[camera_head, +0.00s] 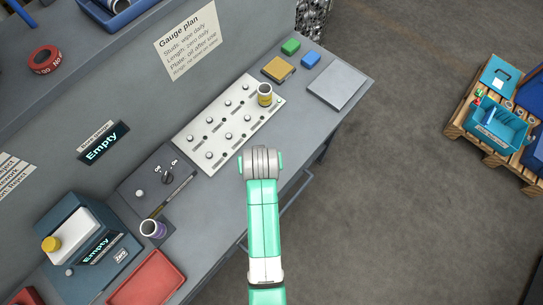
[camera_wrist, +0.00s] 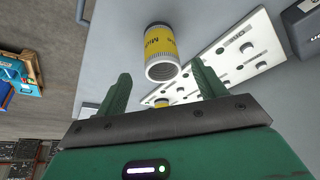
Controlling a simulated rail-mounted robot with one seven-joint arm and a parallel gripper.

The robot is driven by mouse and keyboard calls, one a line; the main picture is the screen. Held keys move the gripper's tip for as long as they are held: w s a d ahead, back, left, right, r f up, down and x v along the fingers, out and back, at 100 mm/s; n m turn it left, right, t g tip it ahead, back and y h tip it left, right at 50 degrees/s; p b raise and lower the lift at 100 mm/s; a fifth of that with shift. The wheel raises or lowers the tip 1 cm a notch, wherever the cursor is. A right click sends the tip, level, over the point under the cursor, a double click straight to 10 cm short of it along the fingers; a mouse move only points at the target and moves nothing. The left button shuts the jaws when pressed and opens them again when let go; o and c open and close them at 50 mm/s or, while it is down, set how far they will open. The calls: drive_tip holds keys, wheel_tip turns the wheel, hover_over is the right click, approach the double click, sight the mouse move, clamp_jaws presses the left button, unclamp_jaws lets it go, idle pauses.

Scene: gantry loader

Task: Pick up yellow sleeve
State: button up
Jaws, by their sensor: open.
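A yellow sleeve (camera_wrist: 161,46) with dark lettering and a pale open end stands on the bare bench in the wrist view, beyond my fingertips. My arm appears to hide it in the head view. My gripper (camera_wrist: 162,80) is open and empty, its two green fingers apart, with the sleeve ahead of the gap and not between them. In the head view my gripper (camera_head: 262,163) is over the bench by the plate's front edge. Another yellow piece (camera_head: 264,95) stands at the right end of the studded plate (camera_head: 216,146); it partly shows in the wrist view (camera_wrist: 163,103).
A purple-banded sleeve (camera_head: 152,229) stands left, near a red tray (camera_head: 147,279) and a blue box (camera_head: 84,240). The bench's front edge passes beneath my arm.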

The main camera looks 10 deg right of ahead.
drive_tip(key=shift+a+f, duration=0.1)
drive_tip(key=shift+f, duration=0.15)
drive_tip(key=shift+x, duration=1)
drive_tip(key=b+x, duration=0.1)
drive_tip(key=x, duration=0.4)
drive_tip(key=shift+a+f, duration=0.1)
drive_tip(key=shift+f, duration=0.1)
drive_tip(key=shift+c, duration=0.2)
